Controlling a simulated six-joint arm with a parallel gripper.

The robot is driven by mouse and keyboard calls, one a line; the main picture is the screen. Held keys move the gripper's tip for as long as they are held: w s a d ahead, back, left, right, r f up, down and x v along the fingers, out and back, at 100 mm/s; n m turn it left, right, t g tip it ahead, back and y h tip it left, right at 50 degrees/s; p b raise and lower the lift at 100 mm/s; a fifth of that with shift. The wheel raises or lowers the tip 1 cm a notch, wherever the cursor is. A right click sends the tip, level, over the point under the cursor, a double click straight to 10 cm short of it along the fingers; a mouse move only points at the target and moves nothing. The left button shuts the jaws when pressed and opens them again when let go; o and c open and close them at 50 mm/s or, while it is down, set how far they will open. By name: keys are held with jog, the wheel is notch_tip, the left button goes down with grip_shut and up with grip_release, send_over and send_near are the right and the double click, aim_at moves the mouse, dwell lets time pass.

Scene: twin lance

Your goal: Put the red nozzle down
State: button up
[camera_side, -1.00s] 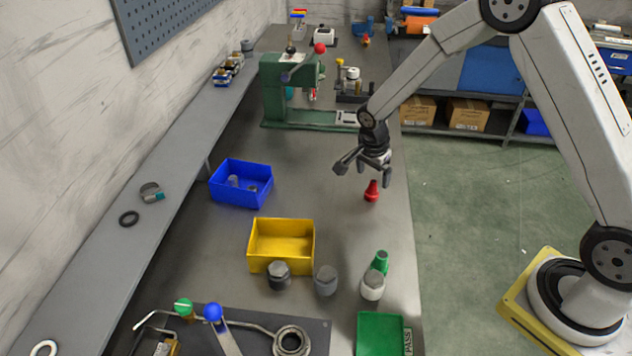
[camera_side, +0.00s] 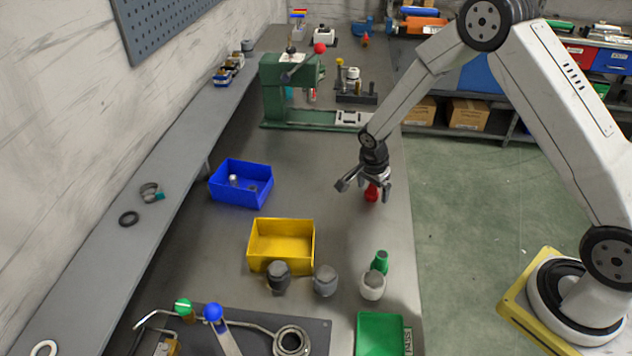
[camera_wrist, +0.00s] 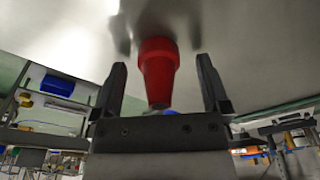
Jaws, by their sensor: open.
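The red nozzle (camera_side: 371,193) stands upright on the grey bench, near its right edge. My gripper (camera_side: 366,194) is low over the bench around the nozzle, with its fingers spread. In the wrist view the red nozzle (camera_wrist: 157,70) shows between the two dark fingers of my gripper (camera_wrist: 160,80), with a gap on each side. The gripper is open and does not appear to touch it. The nozzle's upper part is partly hidden by the gripper in the side view.
A yellow bin (camera_side: 281,236) and a blue bin (camera_side: 240,184) stand to the left. The green press (camera_side: 290,90) is behind. A green tray (camera_side: 380,335) lies at the front. Bench around the nozzle is clear.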

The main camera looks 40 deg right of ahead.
dwell(0.3)
grip_shut()
jog(key=shift+r, duration=0.2)
jog(key=shift+r, duration=0.9)
jog(key=s+a+r, duration=0.1)
jog(key=s+r, duration=1)
jog(key=s, duration=0.3)
jog(key=shift+a, duration=0.25)
